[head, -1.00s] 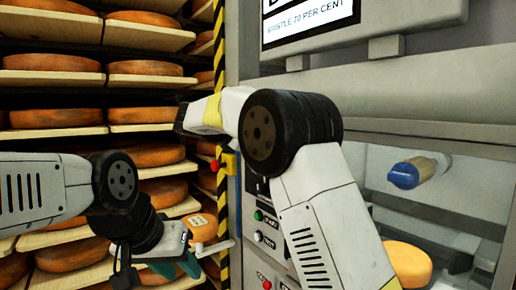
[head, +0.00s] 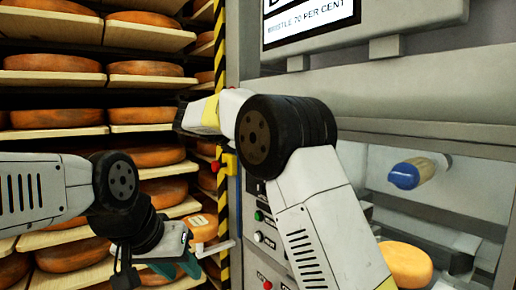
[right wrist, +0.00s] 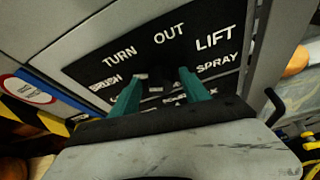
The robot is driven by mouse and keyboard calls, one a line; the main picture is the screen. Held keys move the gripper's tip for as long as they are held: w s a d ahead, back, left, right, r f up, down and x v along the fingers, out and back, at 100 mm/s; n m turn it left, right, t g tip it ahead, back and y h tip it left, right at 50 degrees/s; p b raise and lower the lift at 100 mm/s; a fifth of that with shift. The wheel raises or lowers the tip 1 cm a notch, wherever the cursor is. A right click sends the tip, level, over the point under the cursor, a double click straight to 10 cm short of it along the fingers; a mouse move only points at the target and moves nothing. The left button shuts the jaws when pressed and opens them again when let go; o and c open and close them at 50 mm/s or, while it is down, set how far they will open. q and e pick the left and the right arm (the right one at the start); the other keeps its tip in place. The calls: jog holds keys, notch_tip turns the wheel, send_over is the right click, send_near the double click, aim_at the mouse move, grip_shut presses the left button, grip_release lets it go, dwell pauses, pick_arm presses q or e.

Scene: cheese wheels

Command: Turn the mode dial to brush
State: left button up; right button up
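The mode dial (right wrist: 156,78) is a small dark knob on a black panel (right wrist: 95,70) in the right wrist view. White words around it read BRUSH, TURN, OUT, LIFT and SPRAY. My right gripper (right wrist: 160,82) has its two teal fingers apart, one on each side of the dial; I cannot tell whether they touch it. Which word the dial points to is too unclear to tell. In the head view my right arm hides the dial and the right gripper. My left gripper (head: 176,268) shows teal fingers apart, low at the left, away from the panel.
Shelves with orange cheese wheels (head: 52,118) fill the left. A silver crank handle (head: 215,247) is beside the left gripper. The machine has buttons (head: 259,216), a screen (head: 310,22) and a recess holding a blue-tipped part (head: 406,175) and a cheese wheel (head: 404,262).

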jog(key=v, duration=0.7)
jog(key=shift+s+a, duration=0.2)
jog(key=shift+a, duration=0.1)
jog(key=shift+r, duration=0.15)
